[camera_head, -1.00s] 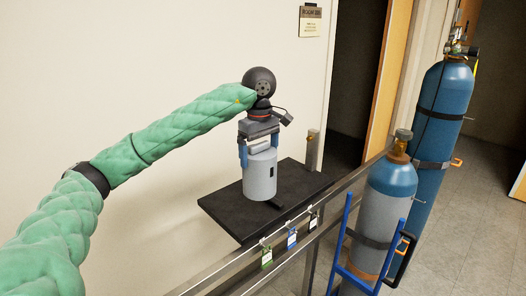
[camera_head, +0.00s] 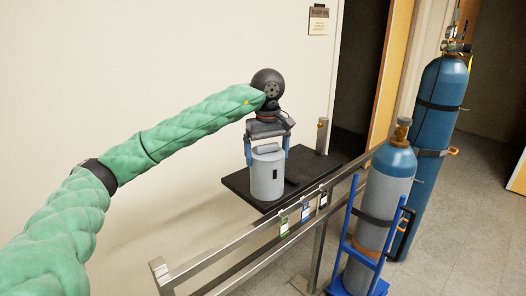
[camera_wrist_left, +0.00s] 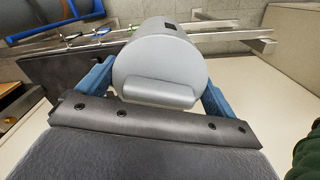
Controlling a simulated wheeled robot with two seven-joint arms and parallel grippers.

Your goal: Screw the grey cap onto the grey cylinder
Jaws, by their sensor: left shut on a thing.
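The grey cap (camera_head: 267,180) is a short grey cylindrical piece with a dark slot in its side and a bar on top. My left gripper (camera_head: 266,163), coming down from above, is shut on it with one blue finger on each side. The grey cap (camera_wrist_left: 165,65) also fills the upper middle of the left wrist view, between the fingers of my left gripper (camera_wrist_left: 158,95). The grey cylinder (camera_head: 382,208) stands upright to the right, with a blue shoulder and a brass valve on top. The cap is apart from it. My right gripper is not in view.
A black shelf (camera_head: 236,183) lies behind and below the cap; whether they touch is unclear. A metal rail (camera_head: 235,250) with hanging tags runs in front. A blue cart (camera_head: 345,228) holds the grey cylinder. A taller blue cylinder (camera_head: 437,110) stands behind it.

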